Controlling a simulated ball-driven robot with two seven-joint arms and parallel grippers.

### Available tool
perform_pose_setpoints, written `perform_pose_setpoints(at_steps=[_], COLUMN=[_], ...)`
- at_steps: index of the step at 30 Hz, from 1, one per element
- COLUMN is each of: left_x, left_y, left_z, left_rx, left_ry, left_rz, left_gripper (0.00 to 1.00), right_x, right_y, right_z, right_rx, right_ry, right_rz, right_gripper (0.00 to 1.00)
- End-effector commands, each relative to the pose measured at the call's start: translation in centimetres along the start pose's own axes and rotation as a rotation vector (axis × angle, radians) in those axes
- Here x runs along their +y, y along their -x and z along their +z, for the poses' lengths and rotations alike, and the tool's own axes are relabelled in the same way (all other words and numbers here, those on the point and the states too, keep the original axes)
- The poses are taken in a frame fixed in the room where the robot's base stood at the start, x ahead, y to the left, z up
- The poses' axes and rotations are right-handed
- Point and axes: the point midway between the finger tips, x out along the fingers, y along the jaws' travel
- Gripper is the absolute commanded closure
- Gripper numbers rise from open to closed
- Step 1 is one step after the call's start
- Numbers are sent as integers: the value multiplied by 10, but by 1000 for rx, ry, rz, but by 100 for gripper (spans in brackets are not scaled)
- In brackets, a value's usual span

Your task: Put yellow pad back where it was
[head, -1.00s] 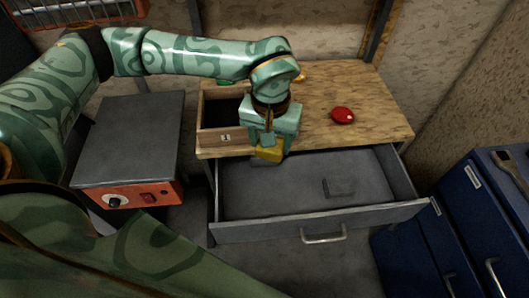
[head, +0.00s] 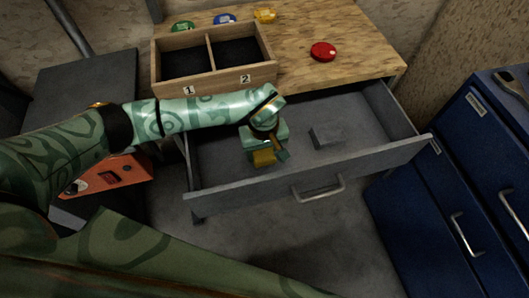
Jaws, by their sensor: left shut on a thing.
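My left gripper (head: 264,150) points down over the left-middle part of the open grey drawer (head: 215,165). It is shut on a yellow pad (head: 264,158), whose end shows below the fingers. I cannot tell whether the pad touches the drawer floor. A dark grey block (head: 327,136) lies in the drawer to the right of the gripper. A wooden box (head: 213,83) with two dark compartments, marked 1 and 2, stands on the bench behind the drawer; both look empty. My right gripper is out of view.
The wooden bench top (head: 340,30) holds a red round thing (head: 323,52), and green (head: 182,27), blue (head: 224,20) and yellow (head: 265,15) things behind the box. A blue cabinet (head: 440,170) stands close on the right.

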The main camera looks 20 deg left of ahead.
Motion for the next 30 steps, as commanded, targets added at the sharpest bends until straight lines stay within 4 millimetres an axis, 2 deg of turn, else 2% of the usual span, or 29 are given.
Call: perform_pose_setpoints(at_steps=[1, 2, 13, 14, 15, 16, 25, 30], left_x=[0, 0, 0, 0, 0, 0, 0, 0], left_y=[-12, -14, -16, -15, -15, -15, -13, 14], left_z=[1, 1, 0, 0, 0, 0, 0, -2], left_rx=[-5, -4, 1, 0, 0, 0, 0, 6], left_ry=[0, 0, -2, -2, -2, -1, -2, -2], left_rz=[-2, -2, 0, 1, 1, 1, 1, 3], left_gripper=[63, 63, 63, 39, 28, 23, 23, 23], right_x=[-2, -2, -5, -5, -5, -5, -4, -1], right_y=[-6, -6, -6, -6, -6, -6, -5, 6], right_z=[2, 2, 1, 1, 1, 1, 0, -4], right_rx=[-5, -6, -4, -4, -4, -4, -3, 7], right_ry=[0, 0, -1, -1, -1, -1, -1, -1], right_rz=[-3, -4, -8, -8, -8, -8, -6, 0], right_gripper=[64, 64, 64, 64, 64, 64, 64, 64])
